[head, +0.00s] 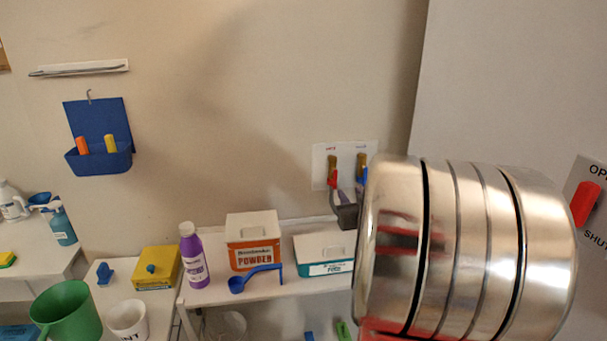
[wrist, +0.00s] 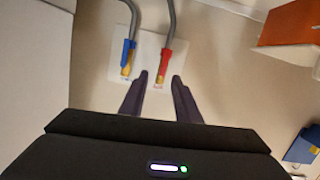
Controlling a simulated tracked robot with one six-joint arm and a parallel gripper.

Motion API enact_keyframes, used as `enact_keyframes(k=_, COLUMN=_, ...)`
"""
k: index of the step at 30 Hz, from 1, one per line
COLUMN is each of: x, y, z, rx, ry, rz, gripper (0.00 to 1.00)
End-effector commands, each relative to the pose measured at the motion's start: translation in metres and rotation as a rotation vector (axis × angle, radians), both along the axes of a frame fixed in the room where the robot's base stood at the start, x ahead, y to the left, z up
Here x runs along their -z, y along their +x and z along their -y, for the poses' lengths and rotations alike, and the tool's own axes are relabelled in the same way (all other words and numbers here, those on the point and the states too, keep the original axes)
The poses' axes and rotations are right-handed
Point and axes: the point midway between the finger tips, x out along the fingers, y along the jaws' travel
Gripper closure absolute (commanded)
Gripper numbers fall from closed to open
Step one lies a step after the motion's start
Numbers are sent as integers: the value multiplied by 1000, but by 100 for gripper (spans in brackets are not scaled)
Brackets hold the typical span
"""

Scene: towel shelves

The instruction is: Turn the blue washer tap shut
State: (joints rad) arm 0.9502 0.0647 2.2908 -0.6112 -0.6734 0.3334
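The blue washer tap (wrist: 127,57) is on a white wall plate (wrist: 148,50), with a brass body and a grey hose. In the head view the blue tap (head: 364,174) shows only partly, beside my metal arm link. A red tap (wrist: 164,64) sits beside it on the same plate; it also shows in the head view (head: 332,180). My gripper (wrist: 160,77) is open, its two dark fingers apart and pointing at the plate. The red tap lies beyond the gap between the fingertips; the blue tap is left of them. I cannot tell whether the fingers touch anything.
A shelf below the taps holds an orange powder box (head: 253,240), a teal-and-white box (head: 325,253), a purple bottle (head: 194,256) and a blue scoop (head: 257,278). A red lever (head: 585,204) is on a panel at the right.

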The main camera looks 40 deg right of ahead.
Motion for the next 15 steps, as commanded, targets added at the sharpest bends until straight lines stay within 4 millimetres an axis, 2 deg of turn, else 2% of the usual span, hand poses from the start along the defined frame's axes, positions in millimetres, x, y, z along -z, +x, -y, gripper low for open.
enact_keyframes(k=1, x=7, y=-10, z=17, rx=7, ry=0, rz=24, gripper=70)
enact_keyframes(k=6, x=16, y=-36, z=54, rx=-9, ry=-14, rz=129, gripper=70)
enact_keyframes(k=10, x=21, y=-53, z=69, rx=-23, ry=-19, rz=185, gripper=70)
enact_keyframes(k=15, x=22, y=-60, z=74, rx=-32, ry=-22, rz=214, gripper=70)
